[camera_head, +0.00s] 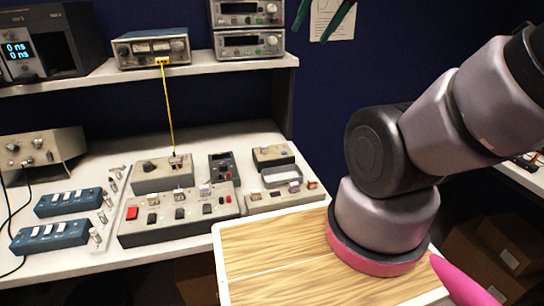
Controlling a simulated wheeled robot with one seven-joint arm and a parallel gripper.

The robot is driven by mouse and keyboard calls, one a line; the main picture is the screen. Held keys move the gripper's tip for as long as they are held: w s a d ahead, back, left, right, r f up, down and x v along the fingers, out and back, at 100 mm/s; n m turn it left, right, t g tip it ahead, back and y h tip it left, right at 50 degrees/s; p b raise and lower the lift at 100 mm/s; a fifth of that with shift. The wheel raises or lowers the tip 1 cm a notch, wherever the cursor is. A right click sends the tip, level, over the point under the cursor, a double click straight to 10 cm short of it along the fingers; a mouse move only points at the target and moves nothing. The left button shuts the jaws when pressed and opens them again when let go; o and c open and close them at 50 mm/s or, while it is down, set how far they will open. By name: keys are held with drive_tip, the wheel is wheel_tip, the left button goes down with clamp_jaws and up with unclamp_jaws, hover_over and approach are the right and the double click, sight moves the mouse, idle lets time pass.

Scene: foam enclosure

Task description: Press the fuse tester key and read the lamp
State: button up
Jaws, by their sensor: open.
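Several small instruments stand on the bench, and I cannot tell for sure which is the fuse tester. A low beige unit (284,196) at the bench's right end has a shallow grey tray (281,176) at its back and a small orange part (312,184) at its right end. A beige box (272,155) with a dark front stands behind it. A wide control panel (178,215) left of it carries a red square button (132,213) and several switches. The key and lamp are too small to make out, and whether a lamp is lit is unclear. My gripper is out of view.
Two blue switch boxes (50,236) lie at the bench's left. A yellow cable (167,110) hangs from a shelf meter (151,48) to a grey box (162,174). My arm fills the right side. Cardboard boxes (510,247) stand low at right.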

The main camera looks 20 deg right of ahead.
idle(0.3)
clamp_jaws()
idle(1.6)
